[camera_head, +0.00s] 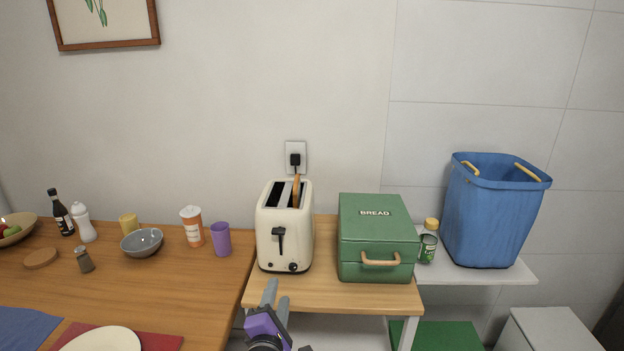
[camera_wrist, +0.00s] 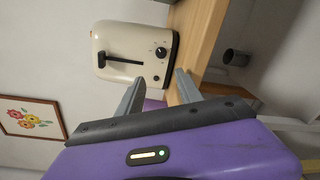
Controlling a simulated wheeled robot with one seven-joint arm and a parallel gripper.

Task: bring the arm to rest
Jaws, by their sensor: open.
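My gripper (camera_head: 277,294) is at the bottom middle of the head view, in front of the small wooden stand. Its two grey fingers are apart, with nothing held between them. In the wrist view my gripper (camera_wrist: 158,92) is also open, with its fingers pointing toward the cream toaster (camera_wrist: 130,52). The toaster (camera_head: 285,227) stands upright on the wooden stand (camera_head: 335,293), a little beyond my fingertips. A brown slice sticks up from one toaster slot.
A green bread box (camera_head: 375,238) stands right of the toaster. A blue bin (camera_head: 493,215) and a jar (camera_head: 428,241) are on a white shelf further right. The wooden table (camera_head: 160,287) at left holds a purple cup (camera_head: 221,239), a grey bowl (camera_head: 142,242) and bottles.

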